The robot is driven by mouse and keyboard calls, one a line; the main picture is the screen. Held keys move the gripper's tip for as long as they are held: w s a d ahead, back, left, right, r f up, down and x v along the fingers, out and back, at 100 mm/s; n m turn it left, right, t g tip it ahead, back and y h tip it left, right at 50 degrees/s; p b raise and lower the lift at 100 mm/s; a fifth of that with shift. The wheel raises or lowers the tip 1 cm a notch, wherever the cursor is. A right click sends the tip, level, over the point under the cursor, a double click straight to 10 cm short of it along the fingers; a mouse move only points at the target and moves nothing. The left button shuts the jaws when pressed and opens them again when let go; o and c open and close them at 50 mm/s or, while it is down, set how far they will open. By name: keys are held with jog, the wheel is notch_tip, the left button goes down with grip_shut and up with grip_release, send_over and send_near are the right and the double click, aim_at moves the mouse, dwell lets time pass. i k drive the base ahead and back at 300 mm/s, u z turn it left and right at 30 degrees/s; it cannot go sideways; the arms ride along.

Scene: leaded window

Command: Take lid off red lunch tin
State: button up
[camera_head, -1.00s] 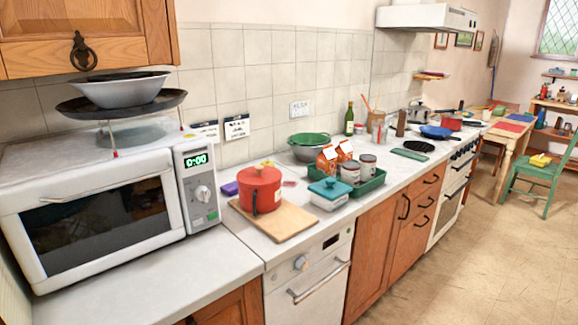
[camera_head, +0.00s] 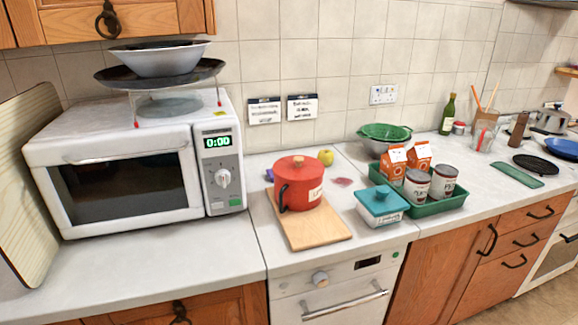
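The red lunch tin (camera_head: 300,190) is a round red tin with a dark side handle and a white label. Its red lid (camera_head: 298,164) is on top, with a small knob in the middle. The tin stands upright on a wooden board (camera_head: 322,233) on the counter, right of the microwave. My gripper is not in view.
A white microwave (camera_head: 125,165) stands at left, with a rack, pan and bowl (camera_head: 160,58) above it. A teal-lidded box (camera_head: 381,205) and a green tray (camera_head: 452,199) with cartons and cans stand right of the tin. A yellow fruit (camera_head: 325,157) lies behind it. The left front counter (camera_head: 165,258) is clear.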

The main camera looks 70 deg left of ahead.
aim_at(297, 169)
jog(key=u, duration=1.6)
